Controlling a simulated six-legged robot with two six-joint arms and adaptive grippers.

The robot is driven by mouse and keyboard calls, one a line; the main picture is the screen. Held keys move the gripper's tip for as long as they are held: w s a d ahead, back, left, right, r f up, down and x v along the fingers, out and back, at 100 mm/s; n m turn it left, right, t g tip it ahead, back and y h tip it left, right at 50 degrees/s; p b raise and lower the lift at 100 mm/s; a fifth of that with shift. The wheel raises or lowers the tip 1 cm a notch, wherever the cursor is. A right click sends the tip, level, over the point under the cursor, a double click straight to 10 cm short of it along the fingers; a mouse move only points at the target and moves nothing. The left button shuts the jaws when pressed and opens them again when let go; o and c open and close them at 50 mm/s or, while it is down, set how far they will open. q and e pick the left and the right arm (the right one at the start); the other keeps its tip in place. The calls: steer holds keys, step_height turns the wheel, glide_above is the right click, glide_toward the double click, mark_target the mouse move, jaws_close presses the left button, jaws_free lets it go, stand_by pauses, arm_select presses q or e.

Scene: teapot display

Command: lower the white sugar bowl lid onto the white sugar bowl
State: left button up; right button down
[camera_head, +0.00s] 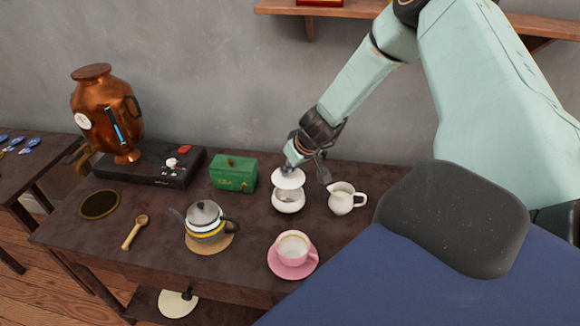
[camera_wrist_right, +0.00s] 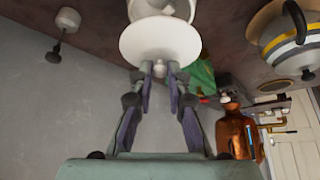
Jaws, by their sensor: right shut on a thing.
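The white sugar bowl (camera_head: 289,200) stands on the dark table, left of the milk jug. The white sugar bowl lid (camera_head: 289,179) is a round disc just above the bowl's opening, tilted, with part of the bowl's inside showing below it. My right gripper (camera_head: 291,168) is shut on the lid's knob from above. In the right wrist view, the fingers (camera_wrist_right: 160,72) close on the knob, and the lid (camera_wrist_right: 158,40) hides part of the bowl (camera_wrist_right: 165,8) behind it. The lid seems apart from the bowl. My left gripper is not in view.
A white milk jug (camera_head: 343,200) stands close right of the bowl. A pink cup (camera_head: 292,249) on a saucer is in front. A green box (camera_head: 233,173) and a teapot (camera_head: 206,222) are to the left. A copper urn (camera_head: 107,112) stands farther left.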

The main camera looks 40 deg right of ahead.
mark_target(293, 179)
steer(key=shift+w+f+b, duration=0.1)
steer(key=shift+f+b, duration=0.4)
steer(key=shift+f, duration=0.1)
steer(key=shift+f+b, duration=0.75)
steer(key=shift+f, duration=0.1)
stand_by(0.4)
steer(key=shift+f+b, duration=0.9)
steer(key=shift+f, duration=0.2)
steer(key=shift+f, duration=0.3)
stand_by(0.4)
